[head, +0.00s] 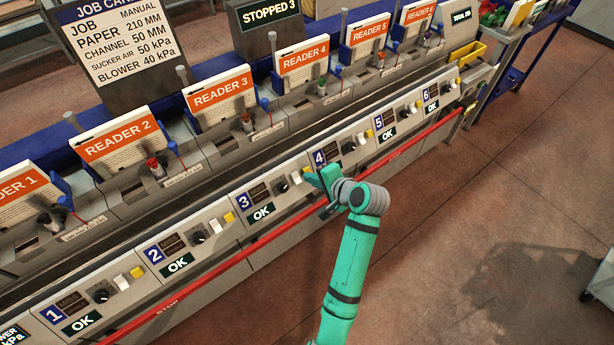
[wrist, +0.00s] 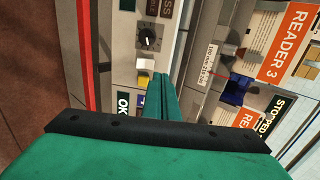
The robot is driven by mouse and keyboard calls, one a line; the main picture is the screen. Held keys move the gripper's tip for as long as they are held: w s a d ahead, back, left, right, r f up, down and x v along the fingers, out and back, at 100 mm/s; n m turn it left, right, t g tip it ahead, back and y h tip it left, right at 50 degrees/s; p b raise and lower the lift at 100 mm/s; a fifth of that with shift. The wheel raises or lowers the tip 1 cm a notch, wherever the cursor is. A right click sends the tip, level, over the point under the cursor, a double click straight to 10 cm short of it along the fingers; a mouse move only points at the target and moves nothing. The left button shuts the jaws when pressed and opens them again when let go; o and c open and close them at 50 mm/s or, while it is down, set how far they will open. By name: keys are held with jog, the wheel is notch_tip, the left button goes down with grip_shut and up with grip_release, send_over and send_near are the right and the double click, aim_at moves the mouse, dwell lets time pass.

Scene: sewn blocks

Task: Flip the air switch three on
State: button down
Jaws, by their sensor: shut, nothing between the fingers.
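Panel 3 (head: 243,202) has a dark knob (head: 282,187), a white rocker switch (head: 296,178) and a yellow button (head: 309,172) in a row. In the wrist view the white switch (wrist: 146,64) lies between the knob (wrist: 149,38) and the yellow button (wrist: 143,79). I cannot tell which way the switch is tipped. My gripper (head: 319,179) is shut and empty, at the border of panels 3 and 4. Its green fingertips (wrist: 160,77) appear close beside the yellow button, just past the white switch. I cannot tell whether they touch anything.
A red bar (head: 240,252) runs along the front below the panels. Reader 3 (head: 221,93) and Reader 4 (head: 303,58) stand behind them. Panel 3's OK display (head: 261,212) is lit. The floor (head: 450,230) in front is open.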

jog(key=shift+v, duration=2.15)
jog(key=shift+w+d, duration=0.15)
jog(key=shift+w, duration=0.1)
jog(key=s+a+f+t+h, duration=0.1)
jog(key=s+f+t+h, duration=0.15)
jog(key=s+f, duration=0.75)
jog(key=s+f+n+t+h, duration=0.15)
jog(key=s+f+h, duration=0.25)
jog(key=s, duration=0.6)
jog(key=s+r+n+t, duration=0.1)
jog(key=s+r+n, duration=0.3)
jog(key=s, duration=0.6)
jog(key=s+r+n+t, duration=0.2)
jog(key=s+r+n, duration=0.2)
jog(key=s+r, duration=0.4)
jog(key=s+h, duration=0.1)
jog(key=s, duration=0.2)
jog(key=shift+d+r, duration=0.2)
jog(key=shift+r, duration=0.15)
jog(key=shift+s, duration=0.15)
